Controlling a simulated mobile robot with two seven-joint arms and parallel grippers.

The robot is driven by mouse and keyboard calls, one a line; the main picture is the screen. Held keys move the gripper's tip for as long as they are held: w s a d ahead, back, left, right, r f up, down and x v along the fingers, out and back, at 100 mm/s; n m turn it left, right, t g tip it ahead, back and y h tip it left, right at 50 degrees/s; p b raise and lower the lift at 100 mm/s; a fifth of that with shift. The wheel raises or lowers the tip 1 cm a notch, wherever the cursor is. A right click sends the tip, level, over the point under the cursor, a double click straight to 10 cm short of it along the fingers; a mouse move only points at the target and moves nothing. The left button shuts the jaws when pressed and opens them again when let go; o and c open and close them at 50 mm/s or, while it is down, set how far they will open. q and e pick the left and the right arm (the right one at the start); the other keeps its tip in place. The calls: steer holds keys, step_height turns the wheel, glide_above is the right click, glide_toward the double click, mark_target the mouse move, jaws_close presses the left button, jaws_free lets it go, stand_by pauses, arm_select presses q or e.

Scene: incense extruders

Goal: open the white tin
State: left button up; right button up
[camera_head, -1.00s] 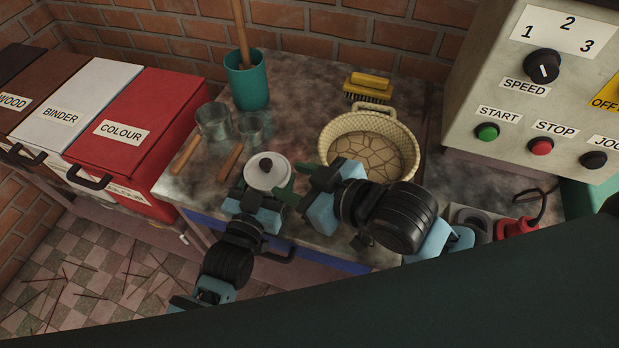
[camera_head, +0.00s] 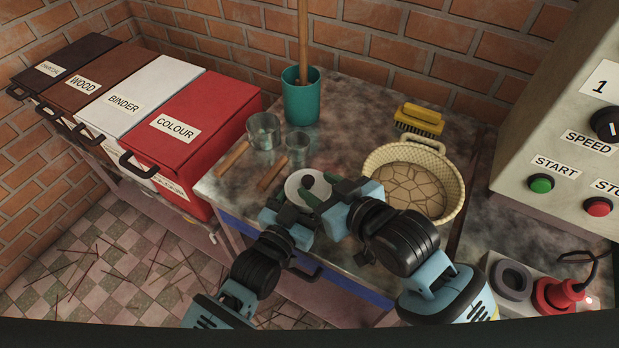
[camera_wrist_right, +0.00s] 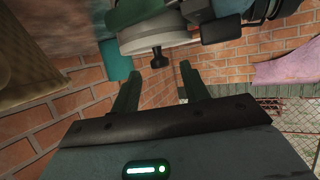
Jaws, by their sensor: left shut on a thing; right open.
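The white tin (camera_head: 296,183) is small and round, with a black knob (camera_head: 308,181) on its lid, near the front edge of the table. My left gripper (camera_head: 290,202) is shut on the tin's side; its fingers are partly hidden. My right gripper (camera_head: 318,193) is at the tin's right, covering part of it in the head view. In the right wrist view the tin (camera_wrist_right: 150,40) and its knob (camera_wrist_right: 159,58) lie just beyond the fingertips of my right gripper (camera_wrist_right: 160,80), which is open with nothing between its fingers. The lid sits on the tin.
A woven basket (camera_head: 450,196) stands close to the right gripper, with a yellow brush (camera_head: 419,118) behind. A red COLOUR bin (camera_head: 210,105) is at left.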

mark_target(308, 179)
steer(key=shift+x, duration=2.3)
steer(key=shift+c, duration=0.5)
jaws_close()
steer(key=shift+r, duration=0.25)
steer(key=shift+r, duration=0.75)
steer(key=shift+r, duration=0.25)
steer(key=shift+r, duration=1.95)
arm_select(q)
steer(key=o, duration=1.4)
steer(key=shift+o, duration=0.2)
